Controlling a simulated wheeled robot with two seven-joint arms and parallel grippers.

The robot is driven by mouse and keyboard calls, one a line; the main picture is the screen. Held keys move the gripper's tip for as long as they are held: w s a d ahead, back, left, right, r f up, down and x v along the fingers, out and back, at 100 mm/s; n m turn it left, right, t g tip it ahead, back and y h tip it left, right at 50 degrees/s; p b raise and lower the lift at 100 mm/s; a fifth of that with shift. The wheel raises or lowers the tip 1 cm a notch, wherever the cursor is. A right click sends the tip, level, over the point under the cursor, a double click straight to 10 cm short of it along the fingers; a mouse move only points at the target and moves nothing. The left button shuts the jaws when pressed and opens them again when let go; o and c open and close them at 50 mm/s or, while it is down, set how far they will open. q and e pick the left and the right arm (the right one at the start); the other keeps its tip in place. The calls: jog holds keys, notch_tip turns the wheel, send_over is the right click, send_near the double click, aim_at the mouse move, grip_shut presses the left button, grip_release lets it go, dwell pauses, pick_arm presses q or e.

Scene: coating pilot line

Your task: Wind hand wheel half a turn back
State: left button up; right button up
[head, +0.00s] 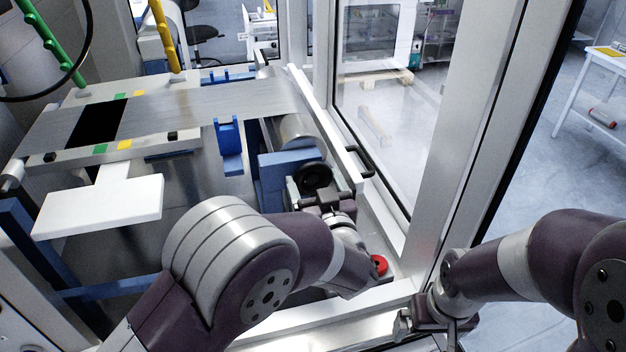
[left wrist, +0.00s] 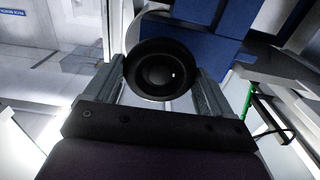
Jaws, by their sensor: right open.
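The hand wheel (head: 316,176) is a black round wheel at the end of the roller, beside a blue bracket. In the left wrist view the hand wheel (left wrist: 160,74) is face on, with a dark round hub. My left gripper (head: 307,192) is at the wheel. In the left wrist view its two grey fingers (left wrist: 160,82) stand on either side of the wheel and appear to press against its rim. My right gripper (head: 430,325) is open and empty, low by the door frame at the lower middle right.
A red button (head: 379,265) sits right of my left wrist. A black door handle (head: 359,161) and glazed frame stand to the right of the wheel. The metal web (head: 210,101) runs across the machine, with a white plate (head: 97,205) in front.

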pick_arm(q)
jog(key=c, duration=0.5)
jog(key=shift+f+n+b, duration=0.2)
jog(key=shift+n+b, duration=0.3)
jog(key=shift+b, duration=0.25)
jog(key=n+b, duration=0.3)
jog(key=b, duration=0.1)
jog(key=n+b, duration=0.3)
jog(key=b, duration=0.1)
jog(key=shift+r+n, duration=0.1)
jog(key=shift+n, duration=0.3)
jog(key=shift+r, duration=0.1)
